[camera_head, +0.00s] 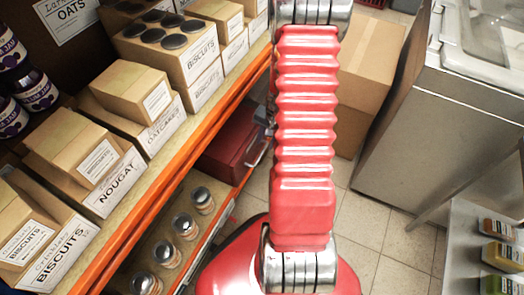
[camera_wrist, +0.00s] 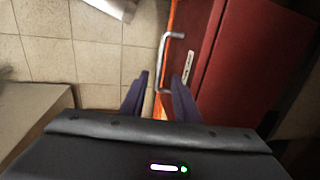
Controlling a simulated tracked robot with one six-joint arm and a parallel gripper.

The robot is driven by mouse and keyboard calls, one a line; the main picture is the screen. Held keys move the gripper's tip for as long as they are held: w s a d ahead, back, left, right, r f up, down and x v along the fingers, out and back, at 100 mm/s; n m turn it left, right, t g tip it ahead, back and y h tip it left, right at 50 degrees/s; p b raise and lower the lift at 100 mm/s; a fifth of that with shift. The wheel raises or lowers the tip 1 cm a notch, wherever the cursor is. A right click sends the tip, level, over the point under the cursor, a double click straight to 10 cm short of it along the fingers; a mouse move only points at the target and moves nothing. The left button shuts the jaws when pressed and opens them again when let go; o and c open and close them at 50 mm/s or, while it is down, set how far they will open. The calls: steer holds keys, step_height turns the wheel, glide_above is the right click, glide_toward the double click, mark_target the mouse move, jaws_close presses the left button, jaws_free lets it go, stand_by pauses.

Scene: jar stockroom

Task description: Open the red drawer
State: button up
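The red drawer (camera_head: 229,138) sits low under the orange-edged shelf in the head view, partly hidden behind my red arm. A silver handle (camera_head: 259,151) shows on its front. In the wrist view the red drawer (camera_wrist: 255,60) fills the upper right, with a pale label on its front and the silver bar handle (camera_wrist: 163,58) on its left side. My gripper (camera_wrist: 161,76) is open, its two dark fingers apart on either side of the handle's lower part in the picture. I cannot tell whether they touch it. My gripper is hidden in the head view.
The shelf above holds boxes marked NOUGAT (camera_head: 113,184) and BISCUITS (camera_head: 52,250). Several lidded jars (camera_head: 184,227) stand on the lower shelf. A cardboard box (camera_head: 372,65) and a grey cabinet (camera_head: 425,120) stand to the right. Tiled floor (camera_head: 385,225) between them is clear.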

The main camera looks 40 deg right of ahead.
mark_target(261, 154)
steer(key=shift+w+a+f, duration=0.1)
steer(key=shift+w+f, duration=0.15)
steer(key=shift+f, duration=1)
steer(key=shift+w+a+f, duration=0.1)
steer(key=shift+w+f, duration=0.1)
steer(key=shift+f, duration=1.1)
steer(key=shift+w+a+f, duration=0.1)
steer(key=shift+w+f, duration=0.15)
steer(key=shift+f, duration=1)
steer(key=shift+c, duration=0.6)
jaws_close()
